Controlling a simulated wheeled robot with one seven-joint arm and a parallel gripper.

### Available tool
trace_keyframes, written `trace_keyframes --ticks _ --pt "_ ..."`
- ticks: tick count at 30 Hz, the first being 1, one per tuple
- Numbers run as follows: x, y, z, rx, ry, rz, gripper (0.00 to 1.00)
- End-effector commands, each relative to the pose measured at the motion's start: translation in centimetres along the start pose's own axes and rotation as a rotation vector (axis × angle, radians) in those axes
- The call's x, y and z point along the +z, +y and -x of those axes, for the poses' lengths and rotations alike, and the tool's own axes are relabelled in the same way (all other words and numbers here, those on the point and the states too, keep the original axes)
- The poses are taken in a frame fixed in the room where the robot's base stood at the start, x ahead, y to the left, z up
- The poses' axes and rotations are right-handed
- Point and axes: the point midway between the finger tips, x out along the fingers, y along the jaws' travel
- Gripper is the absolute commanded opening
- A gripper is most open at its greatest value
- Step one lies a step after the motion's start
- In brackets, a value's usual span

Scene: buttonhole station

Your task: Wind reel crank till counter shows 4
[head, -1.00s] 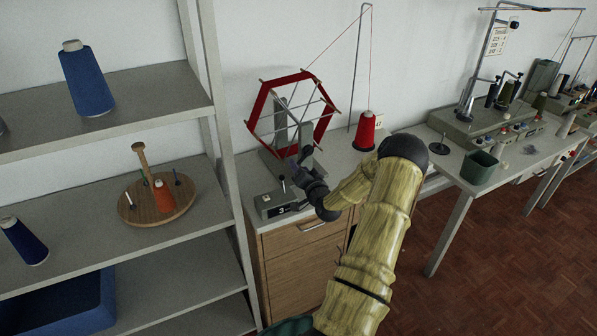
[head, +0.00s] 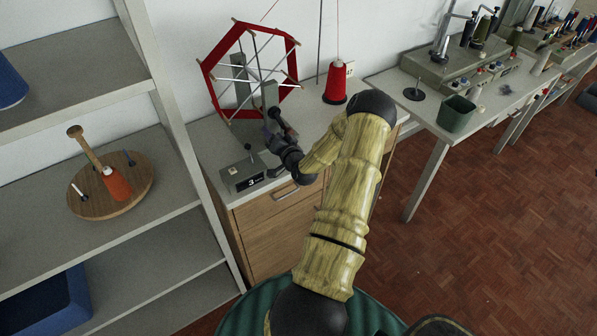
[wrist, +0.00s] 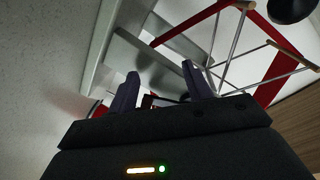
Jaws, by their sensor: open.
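The red six-sided reel (head: 209,82) stands on a grey post on the cabinet top, with red thread wound around its spokes. It also shows in the wrist view (wrist: 188,22), beyond my fingers. The counter (head: 243,178) is a grey box at the reel's foot, and its dark display appears to read 3. My gripper (head: 270,137) is at the front of the reel, beside a dark handle (head: 287,123) that looks like the crank's grip. In the wrist view my gripper (wrist: 162,76) has its two fingers apart. I cannot tell whether they touch the handle.
A red thread cone (head: 335,84) stands behind, right of the reel. Left is a grey shelf (head: 120,240) with a wooden disc (head: 118,193) carrying an orange cone. Floor at the right is open.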

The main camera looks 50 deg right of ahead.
Motion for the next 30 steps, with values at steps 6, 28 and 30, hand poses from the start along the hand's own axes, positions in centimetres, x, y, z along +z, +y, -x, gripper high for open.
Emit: trace_keyframes --ticks 6,28,30 --pt "0.8 -1.5 2.5 -0.01 -0.011 0.003 0.5" --pt "1.1 -0.9 6.9 -0.006 -0.012 0.002 0.5" --pt "1.1 -0.8 7.3 -0.007 -0.012 0.001 0.5"
